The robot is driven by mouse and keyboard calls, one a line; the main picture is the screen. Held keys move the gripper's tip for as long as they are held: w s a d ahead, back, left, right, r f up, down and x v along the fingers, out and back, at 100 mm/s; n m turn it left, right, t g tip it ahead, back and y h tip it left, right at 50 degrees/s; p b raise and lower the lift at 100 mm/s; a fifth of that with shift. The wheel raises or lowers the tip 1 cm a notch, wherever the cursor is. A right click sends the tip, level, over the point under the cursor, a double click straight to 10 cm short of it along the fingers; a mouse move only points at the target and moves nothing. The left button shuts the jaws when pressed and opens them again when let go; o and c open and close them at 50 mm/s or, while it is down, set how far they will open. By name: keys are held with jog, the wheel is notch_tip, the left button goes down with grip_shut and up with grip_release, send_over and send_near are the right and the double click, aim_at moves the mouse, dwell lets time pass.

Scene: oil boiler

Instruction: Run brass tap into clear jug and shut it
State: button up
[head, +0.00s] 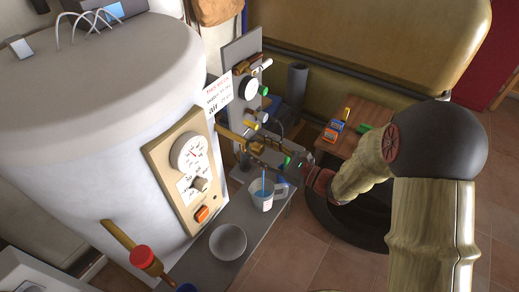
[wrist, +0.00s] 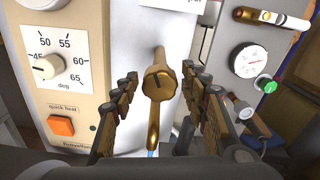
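The brass tap (head: 232,134) sticks out from the boiler's side, and its round brass knob (wrist: 160,83) fills the middle of the wrist view. A blue stream runs down below its spout. The clear jug (head: 262,202) stands upright under the tap on a grey shelf, with blue liquid showing in it. My gripper (head: 258,147) is open at the tap. In the wrist view my gripper (wrist: 159,78) has one finger on each side of the knob, with a gap on both sides. The jug is hidden in the wrist view, and its exact level is too small to tell.
A white bowl (head: 228,242) stands on the grey shelf (head: 250,218) in front of the jug. A panel with gauges (head: 247,87) stands close right of the tap. A red-topped brass fitting (head: 143,257) juts from the boiler (head: 90,110). A wooden table (head: 365,122) holds small boxes.

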jog(key=c, duration=1)
jog(key=shift+o, duration=0.2)
jog(key=m+p, duration=0.1)
jog(key=p, duration=0.1)
jog(key=m+p, duration=0.1)
jog(key=p, duration=0.1)
jog(key=shift+r+m, duration=0.25)
jog(key=shift+m, duration=0.15)
jog(key=shift+f+m+p, duration=0.2)
jog(key=shift+m+p, duration=1)
jog(key=shift+p, duration=0.05)
jog(key=o, duration=1.2)
jog(key=shift+c, duration=0.2)
jog(key=shift+d, duration=0.1)
jog(key=v, duration=1.2)
